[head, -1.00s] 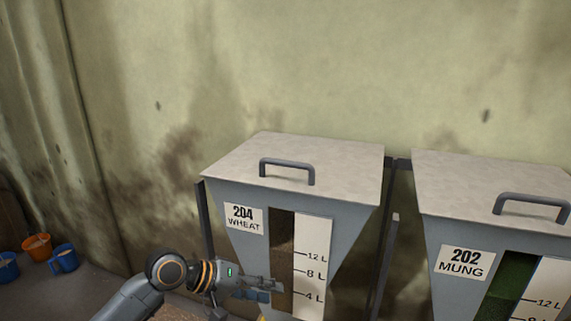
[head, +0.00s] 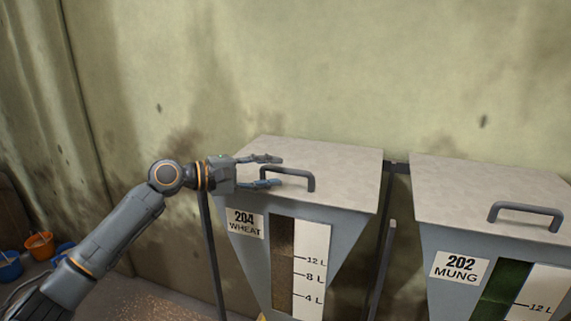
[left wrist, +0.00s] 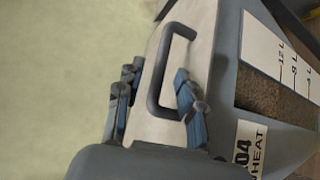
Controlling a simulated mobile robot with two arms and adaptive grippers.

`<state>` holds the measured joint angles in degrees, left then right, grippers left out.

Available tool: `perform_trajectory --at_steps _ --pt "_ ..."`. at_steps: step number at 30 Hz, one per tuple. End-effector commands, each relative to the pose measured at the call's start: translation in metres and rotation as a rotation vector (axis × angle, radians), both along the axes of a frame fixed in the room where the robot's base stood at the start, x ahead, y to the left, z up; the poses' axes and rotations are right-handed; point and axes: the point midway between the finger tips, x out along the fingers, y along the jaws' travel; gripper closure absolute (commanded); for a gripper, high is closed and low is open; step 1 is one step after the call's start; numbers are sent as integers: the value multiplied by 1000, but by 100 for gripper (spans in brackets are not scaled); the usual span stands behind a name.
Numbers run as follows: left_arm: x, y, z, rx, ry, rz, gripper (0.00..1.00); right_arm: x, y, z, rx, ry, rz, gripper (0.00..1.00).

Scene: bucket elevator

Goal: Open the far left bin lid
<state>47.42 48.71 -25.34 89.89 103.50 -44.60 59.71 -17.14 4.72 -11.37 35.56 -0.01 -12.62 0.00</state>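The far left bin (head: 345,235), labelled 204 WHEAT, has a flat grey lid (head: 335,160) that lies shut. A dark bar handle (head: 311,181) stands on the lid near its front edge. My left gripper (head: 275,171) is open at the lid's left side, its fingers pointing right toward the handle's left end. In the left wrist view, the handle (left wrist: 154,75) shows between the spread fingers (left wrist: 155,95). Whether any finger touches the handle cannot be told. My right gripper is not in view.
The 202 MUNG bin (head: 430,240) stands to the right with its lid (head: 480,185) shut and its own handle (head: 526,210). A stained wall rises close behind. Orange (head: 40,245) and blue (head: 10,268) buckets stand on the floor at the left; spilled grain lies below.

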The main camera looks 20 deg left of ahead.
Motion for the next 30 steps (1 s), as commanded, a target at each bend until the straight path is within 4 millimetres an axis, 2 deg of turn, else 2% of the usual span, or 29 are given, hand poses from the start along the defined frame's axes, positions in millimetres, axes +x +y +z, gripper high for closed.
perform_trajectory --at_steps 3,8,19,20,25,30 --pt "14 -16 0 0 -1 -1 63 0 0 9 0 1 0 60" --pt "25 -27 -4 1 -1 0 63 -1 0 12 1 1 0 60" --pt "28 -31 -6 3 -2 0 63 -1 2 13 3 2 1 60" --pt "28 -31 -6 3 -2 0 67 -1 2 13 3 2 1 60" --pt "28 -31 -7 2 -1 1 100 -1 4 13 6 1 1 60" --pt "28 -31 -7 2 -1 1 100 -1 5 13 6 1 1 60"
